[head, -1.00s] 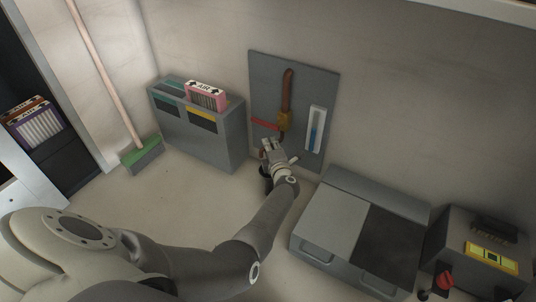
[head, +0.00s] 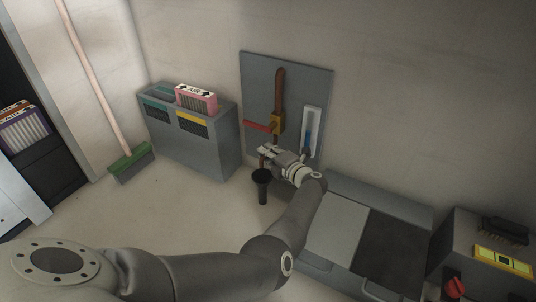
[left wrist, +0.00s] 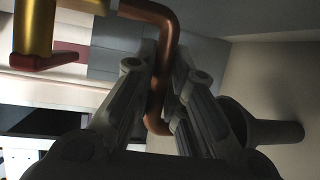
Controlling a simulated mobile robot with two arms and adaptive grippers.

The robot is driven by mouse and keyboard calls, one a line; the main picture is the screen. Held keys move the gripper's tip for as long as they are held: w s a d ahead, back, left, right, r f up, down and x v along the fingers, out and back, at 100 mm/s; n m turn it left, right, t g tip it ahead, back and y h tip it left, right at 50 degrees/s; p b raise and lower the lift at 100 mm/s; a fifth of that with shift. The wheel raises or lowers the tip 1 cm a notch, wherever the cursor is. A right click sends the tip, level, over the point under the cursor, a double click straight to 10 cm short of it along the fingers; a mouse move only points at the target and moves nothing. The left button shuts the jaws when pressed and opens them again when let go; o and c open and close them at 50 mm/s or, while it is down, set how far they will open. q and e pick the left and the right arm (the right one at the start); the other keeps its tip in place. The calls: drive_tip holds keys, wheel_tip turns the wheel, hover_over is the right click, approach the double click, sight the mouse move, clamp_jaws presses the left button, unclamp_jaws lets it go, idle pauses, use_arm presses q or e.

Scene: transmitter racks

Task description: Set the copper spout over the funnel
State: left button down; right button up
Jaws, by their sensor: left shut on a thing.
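The copper spout (left wrist: 160,65) bends out from a brass valve (left wrist: 32,25) and runs down between my left fingers in the left wrist view. My left gripper (left wrist: 166,75) is shut on it; in the head view the gripper (head: 267,152) is below the valve (head: 277,124) and hides most of the spout. The black funnel (head: 262,187) stands upright just below the fingers in the head view; it also shows right of the fingers in the left wrist view (left wrist: 268,131). I cannot tell whether the spout's end is over its mouth. My right gripper is out of view.
A grey filter box (head: 212,150) stands left. A low grey unit (head: 335,228) is close on the right, near my arm.

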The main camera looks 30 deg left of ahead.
use_arm(q)
drive_tip(key=shift+s+f, duration=0.1)
drive_tip(key=c, duration=1.5)
unclamp_jaws()
drive_tip(key=shift+o, duration=0.2)
